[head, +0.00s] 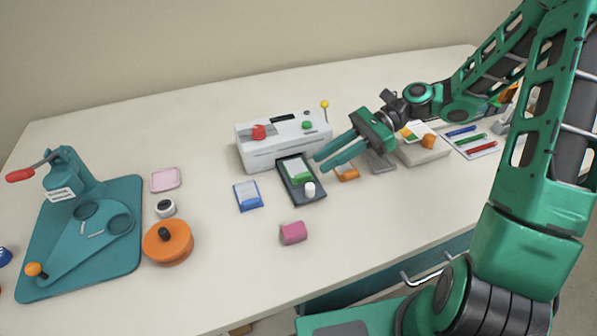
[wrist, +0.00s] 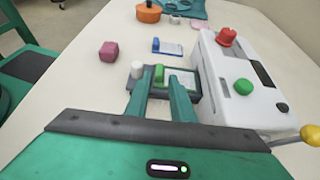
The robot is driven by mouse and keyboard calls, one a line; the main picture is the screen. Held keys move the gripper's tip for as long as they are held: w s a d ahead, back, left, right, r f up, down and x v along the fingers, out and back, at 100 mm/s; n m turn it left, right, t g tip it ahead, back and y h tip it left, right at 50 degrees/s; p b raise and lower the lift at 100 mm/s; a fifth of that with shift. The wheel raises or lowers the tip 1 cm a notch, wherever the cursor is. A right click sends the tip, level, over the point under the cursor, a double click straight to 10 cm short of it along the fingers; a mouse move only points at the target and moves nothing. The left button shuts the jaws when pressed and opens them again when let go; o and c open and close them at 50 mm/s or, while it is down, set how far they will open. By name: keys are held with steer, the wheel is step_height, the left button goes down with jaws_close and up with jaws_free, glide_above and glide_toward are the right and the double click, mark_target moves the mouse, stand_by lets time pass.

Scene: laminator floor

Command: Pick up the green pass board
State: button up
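The green pass board (head: 297,171), a pale card with a green edge or block, lies on a dark tray (head: 313,198) in front of the white laminator (head: 268,148). In the wrist view the green part of the pass board (wrist: 158,73) shows just beyond the fingertips. My gripper (head: 320,162) is open, its two fingers apart and angled down toward the tray from the right. In the wrist view nothing is held between the fingers of my gripper (wrist: 163,84). Whether the fingertips touch the board cannot be told.
A white cylinder (head: 309,189) stands on the tray close to the board. A blue board (head: 248,195) lies to the left and a pink block (head: 293,233) in front. An orange piece (head: 347,174) lies under my gripper. The yellow-tipped lever (head: 325,104) rises behind.

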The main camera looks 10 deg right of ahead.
mark_target(304, 174)
steer(key=shift+x, duration=2.7)
jaws_close()
